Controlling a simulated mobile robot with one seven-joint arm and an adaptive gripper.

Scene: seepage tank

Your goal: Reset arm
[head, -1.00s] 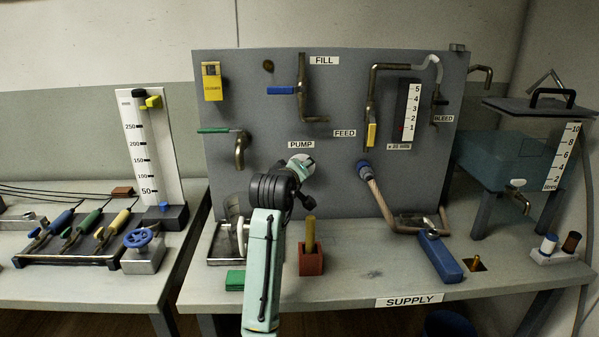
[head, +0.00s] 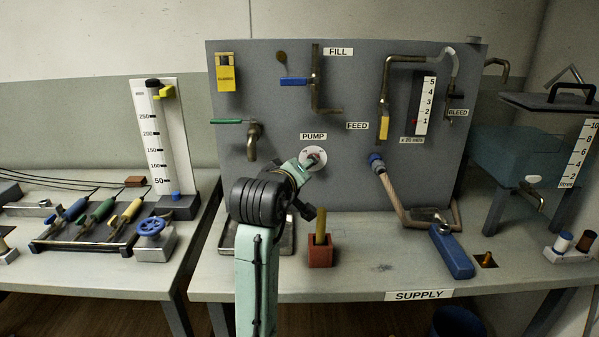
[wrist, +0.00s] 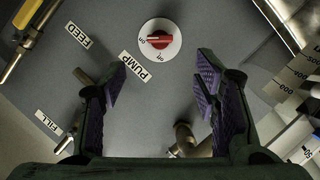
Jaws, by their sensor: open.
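My gripper (wrist: 163,85) is open and empty in the wrist view, its two purple-padded fingers spread apart. It faces the grey panel. The red pump knob (wrist: 159,39) on its white dial lies beyond the fingertips, apart from them, above the PUMP label. In the head view my arm reaches up in front of the panel (head: 350,185), and the pump dial (head: 313,157) shows just beyond its end.
A red block with a yellow handle (head: 320,252) stands right of my arm. A metal tray (head: 287,238) lies behind my arm. The blue-handled supply lever (head: 451,252) is on the bench at right. Pipes with yellow (head: 384,127), blue (head: 293,82) and green (head: 227,121) handles stick out from the panel.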

